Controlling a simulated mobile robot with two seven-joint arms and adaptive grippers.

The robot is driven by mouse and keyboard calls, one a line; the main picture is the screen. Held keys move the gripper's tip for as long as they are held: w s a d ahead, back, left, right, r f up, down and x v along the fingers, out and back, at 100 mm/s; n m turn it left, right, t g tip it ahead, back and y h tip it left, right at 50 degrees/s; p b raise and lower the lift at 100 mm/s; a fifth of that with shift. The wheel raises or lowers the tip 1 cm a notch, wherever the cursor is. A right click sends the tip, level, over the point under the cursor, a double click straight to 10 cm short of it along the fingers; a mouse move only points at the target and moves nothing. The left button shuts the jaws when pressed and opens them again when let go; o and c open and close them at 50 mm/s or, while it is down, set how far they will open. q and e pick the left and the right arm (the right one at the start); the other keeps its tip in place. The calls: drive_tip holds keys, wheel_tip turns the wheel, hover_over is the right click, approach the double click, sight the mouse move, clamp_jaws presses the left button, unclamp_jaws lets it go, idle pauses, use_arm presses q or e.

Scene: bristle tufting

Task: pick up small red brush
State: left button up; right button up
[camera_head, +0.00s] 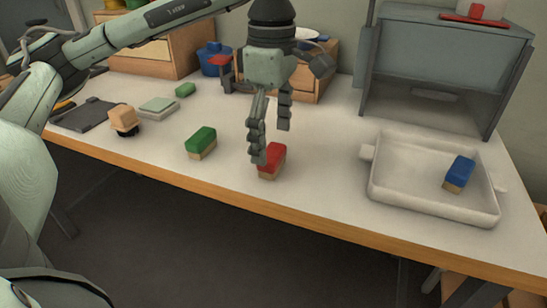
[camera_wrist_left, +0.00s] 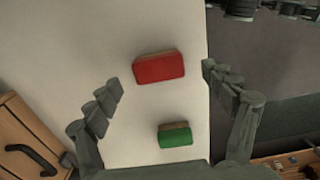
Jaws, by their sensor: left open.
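The small red brush (camera_head: 272,161) stands on the white table near its front edge, bristles down. In the left wrist view the red brush (camera_wrist_left: 159,68) lies ahead of the fingertips, roughly between their lines. My left gripper (camera_head: 272,143) is open, pointing down just above and behind the red brush, and one finger hides part of it. In the left wrist view its two fingers (camera_wrist_left: 161,73) are spread wide with nothing between them. I cannot tell whether a finger touches the brush. My right gripper is not in view.
A green brush (camera_head: 201,142) stands left of the red one. A white tray (camera_head: 400,205) at the right holds a blue brush (camera_head: 459,173). The table between red brush and tray is clear.

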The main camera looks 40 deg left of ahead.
sight(272, 152)
use_arm(q)
wheel_tip(272, 152, down, 4)
drive_tip(key=shift+a+r, duration=0.1)
drive_tip(key=shift+a, duration=0.05)
drive_tip(key=shift+w, duration=0.1)
drive_tip(key=c, duration=1.2)
drive_tip(key=shift+r, duration=0.1)
